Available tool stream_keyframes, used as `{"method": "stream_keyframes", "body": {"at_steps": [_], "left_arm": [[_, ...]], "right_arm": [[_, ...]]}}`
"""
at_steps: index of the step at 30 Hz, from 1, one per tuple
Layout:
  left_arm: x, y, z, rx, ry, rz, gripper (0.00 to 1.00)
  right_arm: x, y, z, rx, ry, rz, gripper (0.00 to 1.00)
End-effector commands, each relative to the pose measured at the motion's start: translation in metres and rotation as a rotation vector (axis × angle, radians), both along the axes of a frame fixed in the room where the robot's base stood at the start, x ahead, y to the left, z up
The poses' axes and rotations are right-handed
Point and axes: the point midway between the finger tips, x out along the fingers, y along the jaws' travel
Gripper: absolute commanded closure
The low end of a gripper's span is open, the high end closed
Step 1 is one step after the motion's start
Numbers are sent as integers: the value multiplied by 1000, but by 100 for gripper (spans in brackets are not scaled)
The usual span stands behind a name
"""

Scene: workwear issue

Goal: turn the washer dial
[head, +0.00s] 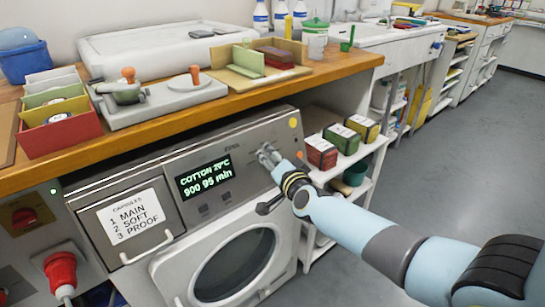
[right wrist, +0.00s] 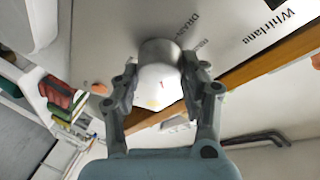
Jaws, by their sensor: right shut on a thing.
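The washer (head: 186,254) stands under the wooden counter. Its lit display (head: 205,177) reads COTTON, a temperature I read as 20°C, and 900 95 min. My right gripper (head: 267,155) is at the panel, right of the display, and mostly covers the dial in the head view. My left gripper is not in view.
The washer's capsule drawer (head: 133,213) is closed, left of the display. Red, green and yellow boxes (head: 341,139) stand on a shelf to the right. The counter (head: 170,122) above holds trays and a red box of cards (head: 60,133). Floor (head: 450,150) at right is clear.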

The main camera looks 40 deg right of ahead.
Motion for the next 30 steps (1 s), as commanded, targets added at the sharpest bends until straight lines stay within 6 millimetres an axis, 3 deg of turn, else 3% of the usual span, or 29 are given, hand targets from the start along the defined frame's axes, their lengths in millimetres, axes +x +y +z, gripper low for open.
{"method": "stream_keyframes", "body": {"at_steps": [7, 8, 13, 23, 30], "left_arm": [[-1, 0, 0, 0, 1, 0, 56], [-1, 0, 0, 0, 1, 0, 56], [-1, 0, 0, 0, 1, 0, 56], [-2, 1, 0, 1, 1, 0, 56], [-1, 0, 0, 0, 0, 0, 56]], "right_arm": [[-1, -1, -3, -1, 5, -1, 89], [-1, -1, -3, -1, 5, -1, 55], [-1, 0, -2, -1, 4, 0, 34], [-4, 1, -1, -1, 2, 0, 34], [-44, 10, 5, 1, 3, 0, 34]]}}
